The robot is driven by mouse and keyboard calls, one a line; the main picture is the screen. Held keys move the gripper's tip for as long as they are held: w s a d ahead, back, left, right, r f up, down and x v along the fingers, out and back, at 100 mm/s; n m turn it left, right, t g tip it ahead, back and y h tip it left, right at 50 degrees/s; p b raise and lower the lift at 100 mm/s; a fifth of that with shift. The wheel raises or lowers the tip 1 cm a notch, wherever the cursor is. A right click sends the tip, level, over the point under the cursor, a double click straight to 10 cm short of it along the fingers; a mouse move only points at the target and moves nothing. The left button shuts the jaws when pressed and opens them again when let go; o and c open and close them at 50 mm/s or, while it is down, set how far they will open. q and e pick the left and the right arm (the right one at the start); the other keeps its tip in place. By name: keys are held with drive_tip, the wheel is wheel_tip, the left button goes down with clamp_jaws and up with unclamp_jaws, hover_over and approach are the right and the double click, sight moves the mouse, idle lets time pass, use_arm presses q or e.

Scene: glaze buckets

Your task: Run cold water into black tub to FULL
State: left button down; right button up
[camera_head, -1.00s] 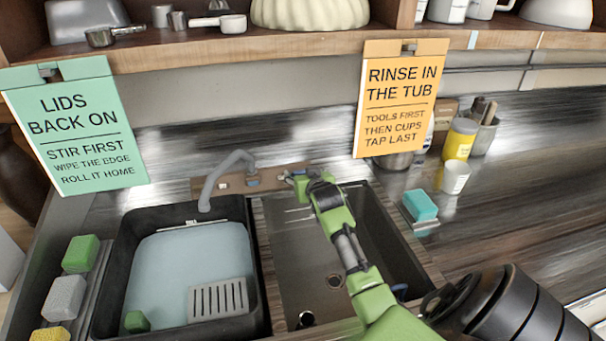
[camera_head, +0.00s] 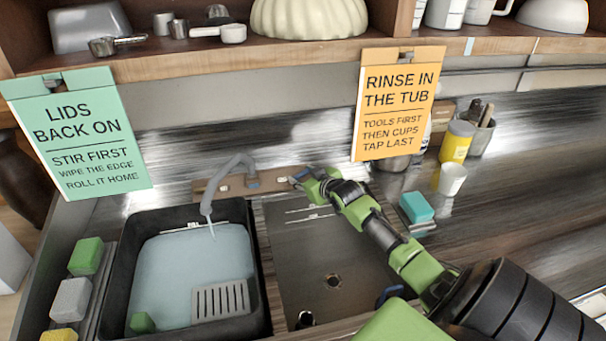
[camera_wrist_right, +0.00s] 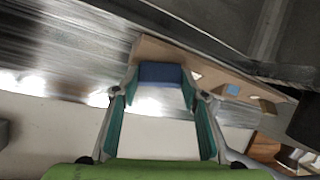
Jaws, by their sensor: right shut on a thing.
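The black tub (camera_head: 115,290) sits in the left basin, with pale blue water (camera_head: 180,270) in it. A small white mark (camera_head: 192,226) is on its back wall, too small to read now; the water surface looks below it. The grey spout (camera_head: 208,190) arches over the tub, and a thin stream (camera_head: 212,230) falls from it. My right gripper (camera_head: 300,177) is at the right end of the tap's wooden back strip (camera_head: 225,186). In the right wrist view its fingers are shut on a blue tap handle (camera_wrist_right: 160,73). My left gripper is out of view.
Sponges (camera_head: 72,298) stand left of the tub. A teal sponge (camera_head: 416,206) and white cup (camera_head: 451,179) are on the right.

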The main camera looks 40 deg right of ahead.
idle(0.4)
drive_tip(key=o, duration=1.1)
drive_tip(key=v, duration=1.2)
drive_tip(key=shift+d, duration=0.1)
